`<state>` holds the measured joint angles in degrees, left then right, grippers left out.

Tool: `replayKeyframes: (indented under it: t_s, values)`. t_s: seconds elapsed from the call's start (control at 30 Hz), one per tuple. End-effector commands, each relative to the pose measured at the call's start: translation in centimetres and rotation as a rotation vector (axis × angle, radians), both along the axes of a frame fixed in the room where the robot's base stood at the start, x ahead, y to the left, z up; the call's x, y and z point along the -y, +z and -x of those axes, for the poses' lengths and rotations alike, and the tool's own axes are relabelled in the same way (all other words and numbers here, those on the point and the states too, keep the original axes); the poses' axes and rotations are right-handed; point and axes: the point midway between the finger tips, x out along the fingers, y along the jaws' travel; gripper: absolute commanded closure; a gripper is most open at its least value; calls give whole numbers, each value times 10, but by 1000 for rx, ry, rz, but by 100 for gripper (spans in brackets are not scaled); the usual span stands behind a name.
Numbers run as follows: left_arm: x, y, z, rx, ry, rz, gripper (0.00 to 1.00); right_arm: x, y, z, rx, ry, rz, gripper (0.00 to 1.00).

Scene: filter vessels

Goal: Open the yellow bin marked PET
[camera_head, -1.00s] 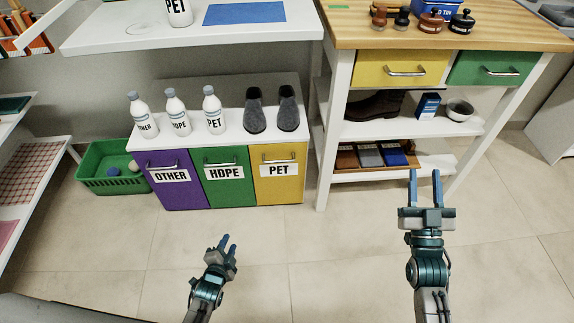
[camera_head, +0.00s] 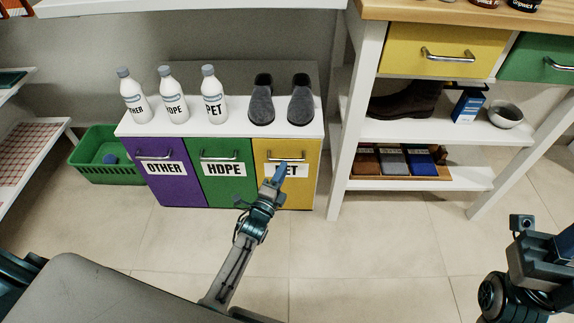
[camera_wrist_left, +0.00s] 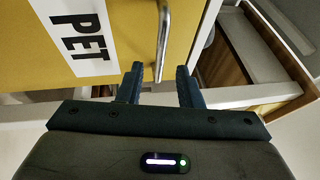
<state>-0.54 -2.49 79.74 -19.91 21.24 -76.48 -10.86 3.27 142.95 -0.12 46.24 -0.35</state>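The yellow PET bin (camera_head: 300,197) is the right one of three tilt-front bins in a white cabinet, and its front looks shut. Its metal handle (camera_head: 290,156) runs along the top, above the PET label. My left gripper (camera_head: 278,174) is in front of this bin and covers part of the label. In the left wrist view the gripper (camera_wrist_left: 160,88) is open, and the handle (camera_wrist_left: 163,38) shows between its two fingers; I cannot tell whether they touch it. My right gripper (camera_head: 545,258) is at the right edge, partly cut off, its fingers unclear.
A purple OTHER bin (camera_head: 165,190) and a green HDPE bin (camera_head: 226,190) stand to the left. Labelled bottles (camera_head: 213,97) and grey slippers (camera_head: 262,107) are on the cabinet top. A white-legged workbench (camera_head: 350,130) stands close on the right. The floor in front is clear.

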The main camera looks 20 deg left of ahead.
Motion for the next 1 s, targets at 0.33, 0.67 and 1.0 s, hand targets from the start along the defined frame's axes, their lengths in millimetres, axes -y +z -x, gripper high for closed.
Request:
replayKeyframes:
  t_s: [0.33, 0.67, 1.0]
  values:
    - [4, 6, -37, -1, 0, 1, 68, 0, -5, 0, 5, -6, -8, 64]
    - [4, 6, -37, -1, 0, 1, 77, 0, -5, -1, 4, -6, -9, 64]
    - [4, 6, -37, -2, 0, 1, 100, 0, -4, -1, 4, -6, -9, 64]
